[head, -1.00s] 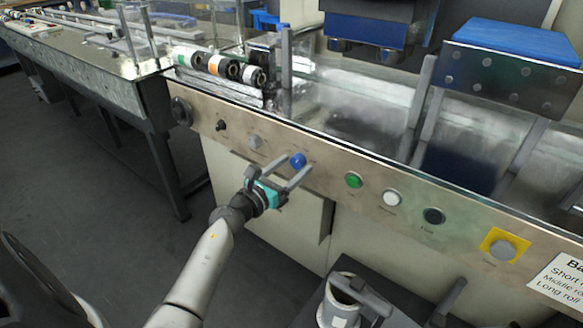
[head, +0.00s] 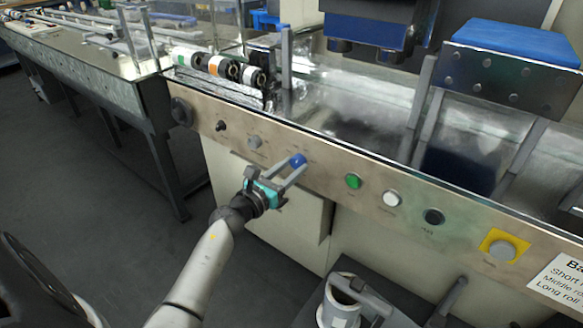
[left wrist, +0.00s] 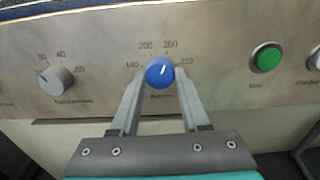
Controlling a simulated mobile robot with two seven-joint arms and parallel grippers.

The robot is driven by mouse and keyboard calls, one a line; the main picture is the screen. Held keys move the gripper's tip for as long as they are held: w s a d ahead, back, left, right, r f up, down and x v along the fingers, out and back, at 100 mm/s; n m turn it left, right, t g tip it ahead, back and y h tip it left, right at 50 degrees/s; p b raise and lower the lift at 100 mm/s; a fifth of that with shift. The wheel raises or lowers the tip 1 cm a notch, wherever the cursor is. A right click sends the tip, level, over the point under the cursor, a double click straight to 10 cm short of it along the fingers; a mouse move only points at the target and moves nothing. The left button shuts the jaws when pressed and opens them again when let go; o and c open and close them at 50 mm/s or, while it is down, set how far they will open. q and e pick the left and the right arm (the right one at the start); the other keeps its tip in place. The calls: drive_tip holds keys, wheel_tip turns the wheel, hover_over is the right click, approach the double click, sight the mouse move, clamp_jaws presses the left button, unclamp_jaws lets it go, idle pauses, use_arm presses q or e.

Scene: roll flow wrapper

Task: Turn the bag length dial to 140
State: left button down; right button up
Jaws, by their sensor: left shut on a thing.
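The blue dial (head: 298,160) sits on the slanted metal front panel. In the left wrist view the blue dial (left wrist: 160,72) has a white pointer line tilted a little right of straight up, between the marks 200 and 260. The scale around it also shows 140 at the left and 320 at the right. My left gripper (head: 292,168) is shut on the dial, with one finger on each side of it. The fingers show below the dial in the left wrist view (left wrist: 160,90). My right gripper is not in view.
A grey knob (left wrist: 55,80) with its own scale is left of the dial. A green button (left wrist: 267,57) is to the right, then a white button (head: 391,198) and a grey button on a yellow plate (head: 503,248). Several rolls (head: 217,65) lie behind the panel.

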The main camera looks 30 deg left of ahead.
use_arm(q)
drive_tip(key=shift+n, duration=0.4)
drive_tip(key=shift+n+p, duration=0.45)
drive_tip(key=shift+n, duration=0.25)
drive_tip(key=n+p, duration=0.1)
drive_tip(key=n, duration=0.3)
drive_tip(key=shift+n+p, duration=0.3)
drive_tip(key=n+p, duration=0.1)
drive_tip(key=n, duration=0.1)
drive_tip(key=shift+n, duration=0.4)
drive_tip(key=n+p, duration=0.2)
drive_tip(key=n, duration=0.3)
drive_tip(key=shift+d+r, duration=0.1)
drive_tip(key=shift+r, duration=0.05)
drive_tip(key=shift+n+p, duration=0.9)
drive_tip(key=shift+n, duration=1.7)
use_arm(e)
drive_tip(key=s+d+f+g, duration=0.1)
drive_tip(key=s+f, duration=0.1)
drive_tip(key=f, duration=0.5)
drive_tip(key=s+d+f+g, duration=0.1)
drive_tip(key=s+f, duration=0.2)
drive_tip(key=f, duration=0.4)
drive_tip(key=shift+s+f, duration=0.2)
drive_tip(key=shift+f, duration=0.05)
